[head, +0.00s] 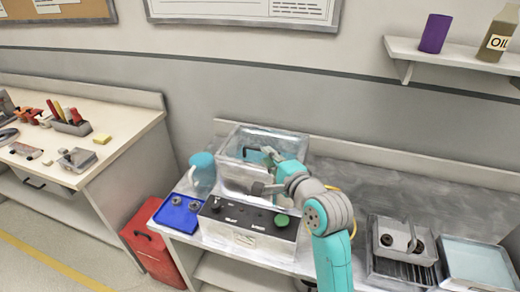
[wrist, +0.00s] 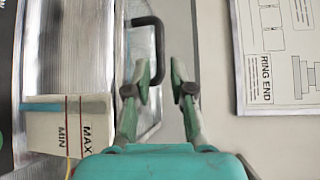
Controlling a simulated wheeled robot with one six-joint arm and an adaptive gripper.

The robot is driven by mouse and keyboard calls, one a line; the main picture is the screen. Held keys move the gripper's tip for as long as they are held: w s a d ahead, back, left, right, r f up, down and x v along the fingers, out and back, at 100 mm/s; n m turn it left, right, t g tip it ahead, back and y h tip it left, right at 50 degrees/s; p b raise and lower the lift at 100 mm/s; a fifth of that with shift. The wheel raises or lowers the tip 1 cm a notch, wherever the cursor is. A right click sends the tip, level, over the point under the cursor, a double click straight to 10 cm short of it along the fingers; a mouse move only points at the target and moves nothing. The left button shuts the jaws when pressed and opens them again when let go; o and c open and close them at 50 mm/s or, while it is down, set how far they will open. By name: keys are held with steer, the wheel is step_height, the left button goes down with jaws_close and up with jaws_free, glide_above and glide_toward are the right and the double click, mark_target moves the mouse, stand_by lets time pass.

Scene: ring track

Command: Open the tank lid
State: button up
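The tank (head: 235,178) is a grey, partly clear metal box on the back bench, with a flat lid (head: 238,140) that looks closed. A dark C-shaped handle (wrist: 160,45) stands out from the lid in the wrist view. My gripper (head: 270,155) is over the tank in the head view and hides part of the lid. In the wrist view my gripper (wrist: 161,75) is open, its two teal fingers apart. The handle's bar shows between the fingertips, with one finger overlapping the loop. I cannot tell whether they touch.
A control box (head: 250,235) with a green button stands before the tank. A blue tray (head: 178,213) and a light-blue cylinder (head: 202,172) are left of it. A MIN/MAX label (wrist: 70,130) shows in the wrist view. Metal trays (head: 400,255) stand at right; bench between is fairly clear.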

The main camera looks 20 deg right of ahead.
mark_target(260, 150)
steer(key=shift+x, duration=2.6)
jaws_close()
